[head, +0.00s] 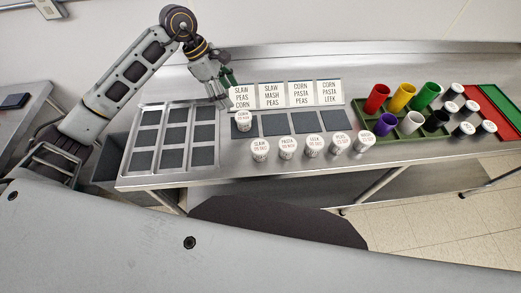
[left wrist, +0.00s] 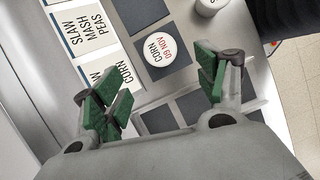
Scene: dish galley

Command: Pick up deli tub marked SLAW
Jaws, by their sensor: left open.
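The deli tub marked SLAW (head: 260,149) stands upright on the steel counter, at the left end of a front row of white-lidded tubs. My left gripper (head: 222,86) is open and empty, above the counter behind and to the left of this tub. In the left wrist view its green-padded fingers (left wrist: 160,95) are spread apart. Beyond them, a tub marked CORN (left wrist: 164,57) stands on a dark square; in the head view this CORN tub (head: 243,120) is behind the SLAW tub. A white tub (left wrist: 207,6) at the wrist view's top edge has no readable label. My right gripper is out of view.
Order cards (head: 285,94) stand behind the dark squares (head: 275,125). Tubs marked PASTA (head: 287,147), LEEK (head: 314,144) and PEAS (head: 340,141) are right of SLAW. A compartment tray (head: 137,161) lies left; a green tray (head: 366,137) with colored cups is right.

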